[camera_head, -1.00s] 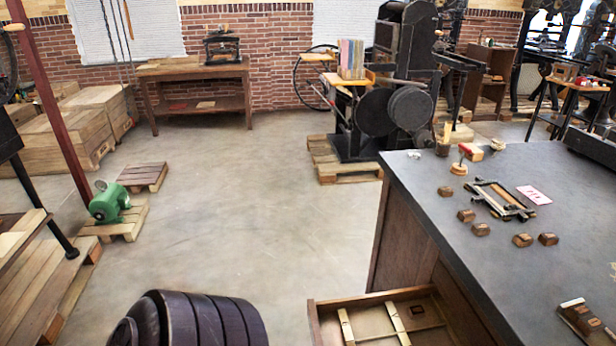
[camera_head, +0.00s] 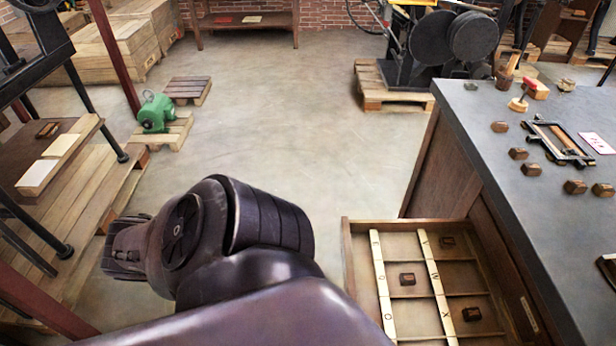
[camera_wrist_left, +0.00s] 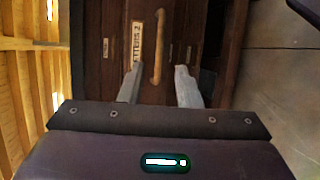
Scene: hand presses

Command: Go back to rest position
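My left gripper (camera_wrist_left: 158,70) shows in the left wrist view with its two pale fingers apart and nothing held between them. Beyond the fingertips is a brown drawer front (camera_wrist_left: 115,40) with a wooden handle (camera_wrist_left: 160,38) and a label reading "LETTERS 2". I cannot tell how far the handle is from the fingers. In the head view my dark purple arm (camera_head: 240,230) crosses the bottom middle; its gripper fingers are not visible there. My right gripper is not in view.
An open drawer (camera_head: 347,255) with a few small wooden blocks juts from the dark-topped counter (camera_head: 480,120) at right. The counter holds blocks, a frame (camera_head: 560,142) and a stamp. Concrete floor (camera_head: 290,120) is clear ahead. A green motor (camera_head: 156,112) sits on a pallet at left.

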